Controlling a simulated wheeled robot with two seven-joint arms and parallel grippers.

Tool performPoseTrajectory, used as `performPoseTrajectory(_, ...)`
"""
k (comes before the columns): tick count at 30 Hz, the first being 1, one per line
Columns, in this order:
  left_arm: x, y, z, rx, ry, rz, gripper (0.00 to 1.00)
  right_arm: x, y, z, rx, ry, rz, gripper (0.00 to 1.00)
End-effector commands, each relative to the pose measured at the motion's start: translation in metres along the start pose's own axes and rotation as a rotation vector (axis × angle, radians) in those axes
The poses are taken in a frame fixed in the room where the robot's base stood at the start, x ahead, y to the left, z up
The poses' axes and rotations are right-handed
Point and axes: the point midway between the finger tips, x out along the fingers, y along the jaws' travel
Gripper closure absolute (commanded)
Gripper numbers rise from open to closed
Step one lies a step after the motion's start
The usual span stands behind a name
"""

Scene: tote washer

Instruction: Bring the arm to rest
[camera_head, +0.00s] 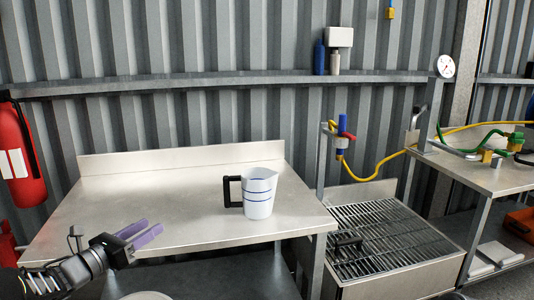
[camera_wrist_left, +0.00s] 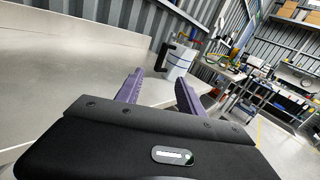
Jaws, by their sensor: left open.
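My left gripper (camera_head: 143,236) is open and empty, low at the left above the front part of the steel table (camera_head: 110,200). Its two purple fingers also show in the left wrist view (camera_wrist_left: 158,90), spread apart with nothing between them. A white measuring jug (camera_head: 259,195) with blue lines and a black handle stands upright on the table, to the right of the gripper and apart from it. The jug also shows beyond the fingers in the left wrist view (camera_wrist_left: 180,60). My right gripper is not in view.
A grated sink (camera_head: 380,240) with a black-handled item on it stands right of the table. A hose with a blue and red nozzle (camera_head: 341,130) hangs beside it. A red extinguisher (camera_head: 18,155) is at the left wall. The table's middle is clear.

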Motion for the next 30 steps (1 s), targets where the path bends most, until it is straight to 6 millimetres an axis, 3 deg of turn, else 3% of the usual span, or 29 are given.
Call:
performPoseTrajectory(10,-0.001,0.024,-0.013,-0.466,-0.020,0.127,0.55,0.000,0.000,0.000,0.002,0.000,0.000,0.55)
performPoseTrajectory(14,0.001,0.030,-0.034,-0.768,-0.045,0.202,0.55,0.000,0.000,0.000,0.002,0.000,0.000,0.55)
performPoseTrajectory(17,0.003,0.031,-0.065,-1.079,-0.070,0.282,0.55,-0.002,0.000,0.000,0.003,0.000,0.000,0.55)
performPoseTrajectory(20,0.003,0.022,-0.121,-1.519,-0.106,0.416,0.55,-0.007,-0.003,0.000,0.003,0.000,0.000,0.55)
performPoseTrajectory(23,-0.007,-0.004,-0.194,-1.994,-0.164,0.613,0.55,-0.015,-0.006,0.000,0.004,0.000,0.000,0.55)
performPoseTrajectory(26,-0.027,-0.043,-0.262,-2.376,-0.240,0.842,0.55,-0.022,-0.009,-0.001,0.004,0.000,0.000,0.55)
performPoseTrajectory(30,-0.069,-0.115,-0.343,-2.765,-0.389,1.233,0.55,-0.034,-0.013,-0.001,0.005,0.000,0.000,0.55)
